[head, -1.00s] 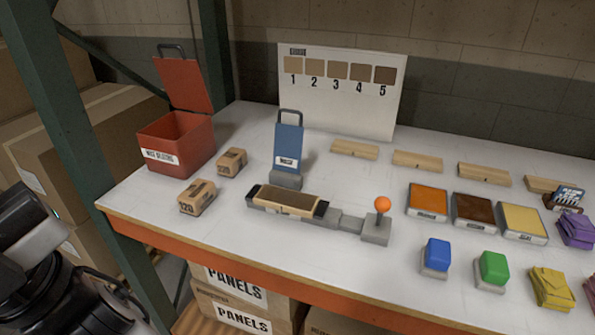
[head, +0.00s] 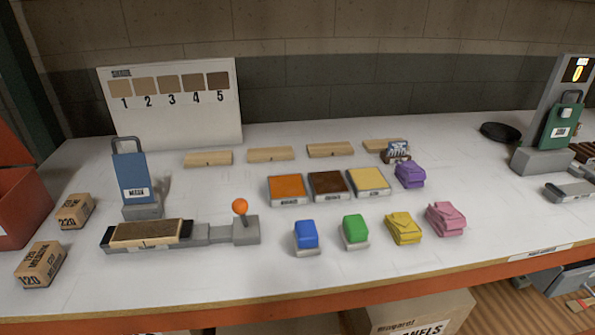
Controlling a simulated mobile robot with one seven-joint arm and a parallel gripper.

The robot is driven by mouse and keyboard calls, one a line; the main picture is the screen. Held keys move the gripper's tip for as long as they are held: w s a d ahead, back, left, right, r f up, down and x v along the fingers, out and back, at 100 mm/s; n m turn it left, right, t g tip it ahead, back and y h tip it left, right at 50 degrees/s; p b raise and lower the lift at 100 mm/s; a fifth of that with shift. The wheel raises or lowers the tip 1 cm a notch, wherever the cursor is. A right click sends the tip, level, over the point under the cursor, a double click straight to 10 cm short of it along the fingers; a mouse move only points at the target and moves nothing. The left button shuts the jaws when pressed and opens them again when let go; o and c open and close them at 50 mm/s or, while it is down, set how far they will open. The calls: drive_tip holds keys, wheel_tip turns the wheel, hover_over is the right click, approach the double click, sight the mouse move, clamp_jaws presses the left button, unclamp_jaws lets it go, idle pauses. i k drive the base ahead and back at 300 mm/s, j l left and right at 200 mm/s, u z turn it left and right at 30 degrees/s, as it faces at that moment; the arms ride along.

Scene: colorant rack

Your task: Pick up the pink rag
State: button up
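The pink rag (head: 445,219) lies folded on the white bench top, right of the yellow rag (head: 404,228) and below the purple rag (head: 409,174) in the head view. It is fully visible, with nothing on top of it. A small gap separates it from the yellow rag. My gripper is not in the head view now.
The white bench (head: 510,225) has free room right of the pink rag. A blue block (head: 306,234) and a green block (head: 355,230) stand left of the rags. Orange, brown and yellow trays (head: 368,181) lie behind.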

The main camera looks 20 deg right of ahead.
sight(446, 221)
drive_tip(key=z, duration=1.45)
